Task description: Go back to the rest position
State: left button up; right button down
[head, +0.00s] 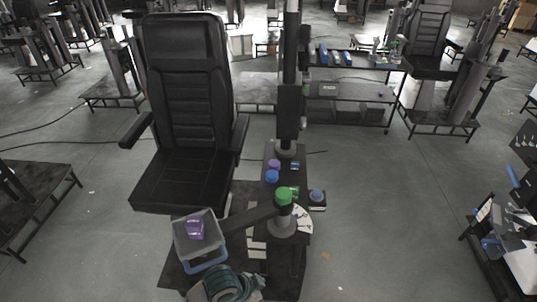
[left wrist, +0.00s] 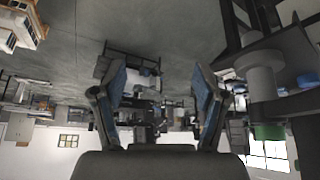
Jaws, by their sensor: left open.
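My left gripper (left wrist: 160,84) shows in the left wrist view with its two fingers spread wide apart. There is nothing between the fingertips except the distant room, which appears upside down. I cannot make out the left gripper in the head view. My right gripper is in neither view. In the head view, a grey bin (head: 181,246) with a purple object (head: 195,228) in it sits at the lower middle, in front of a black chair (head: 187,100).
A dark lift column (head: 289,110) stands right of the chair, with a green cap (head: 284,196) near its base and small blue and purple pieces around it. A teal coiled thing (head: 232,284) lies at the bottom. A workbench (head: 345,92) stands behind. Open floor (head: 390,210) lies right.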

pick_arm(q)
jog(key=s+a+f+n+y, duration=0.2)
jog(key=s+a+f+n, duration=0.25)
jog(key=a, duration=0.25)
jog(key=s+a+f+n+t+y, duration=0.1)
jog(key=s+a+f+n+y, duration=0.15)
jog(key=a+f, duration=0.4)
jog(key=s+a+f+n+y, duration=0.1)
jog(key=s+a+f+n, duration=0.35)
jog(key=a, duration=0.25)
notch_tip(320, 180, down, 26)
jog(key=s+g+b, duration=0.1)
jog(key=s, duration=0.1)
jog(key=s+a+f+g, duration=0.1)
jog(key=s+a+f, duration=0.1)
jog(key=s+f, duration=1.5)
jog(key=shift+s+a+m+b, duration=0.25)
jog(key=shift+a+m+b, duration=0.1)
jog(key=shift+b, duration=0.05)
